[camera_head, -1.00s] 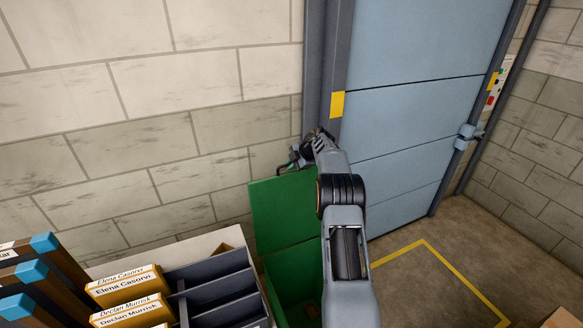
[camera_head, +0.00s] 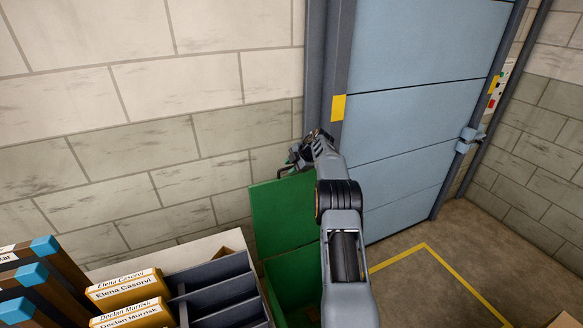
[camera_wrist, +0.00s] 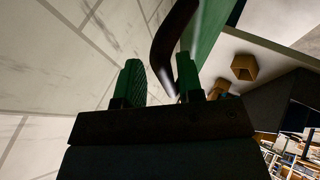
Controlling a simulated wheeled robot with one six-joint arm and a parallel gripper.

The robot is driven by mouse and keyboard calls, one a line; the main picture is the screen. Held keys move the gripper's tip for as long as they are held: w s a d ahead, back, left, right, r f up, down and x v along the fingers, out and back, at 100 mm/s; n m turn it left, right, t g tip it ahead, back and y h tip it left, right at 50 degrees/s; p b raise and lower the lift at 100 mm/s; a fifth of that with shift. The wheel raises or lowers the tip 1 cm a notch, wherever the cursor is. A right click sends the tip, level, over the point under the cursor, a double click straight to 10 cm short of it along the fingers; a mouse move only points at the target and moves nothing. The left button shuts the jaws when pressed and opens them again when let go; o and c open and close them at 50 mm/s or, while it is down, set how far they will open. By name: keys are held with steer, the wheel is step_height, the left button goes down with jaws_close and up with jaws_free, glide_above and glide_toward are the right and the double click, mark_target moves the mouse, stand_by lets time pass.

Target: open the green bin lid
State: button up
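The green bin lid (camera_head: 283,212) stands raised, close to upright, by the block wall. Below it the green bin (camera_head: 272,312) shows its open inside, partly hidden by my arm. My gripper (camera_head: 292,163) is at the lid's upper edge, small and dark in the head view. In the wrist view my gripper (camera_wrist: 160,82) has its two green-lit fingers apart. The dark curved lid handle (camera_wrist: 165,50) runs down between them, nearer the right finger, with a gap at the left finger. The lid (camera_wrist: 207,32) shows beyond the right finger.
A grey divided tray (camera_head: 215,290) and yellow name-labelled boxes (camera_head: 128,290) stand left of the bin. A blue-grey door (camera_head: 420,110) is to the right, its dark frame close to my arm.

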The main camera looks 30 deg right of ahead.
steer(key=shift+s+f, duration=0.15)
steer(key=shift+f, duration=0.1)
steer(key=b+v, duration=0.2)
steer(key=v, duration=1.2)
steer(key=shift+w+r, duration=0.2)
steer(key=shift+c, duration=0.5)
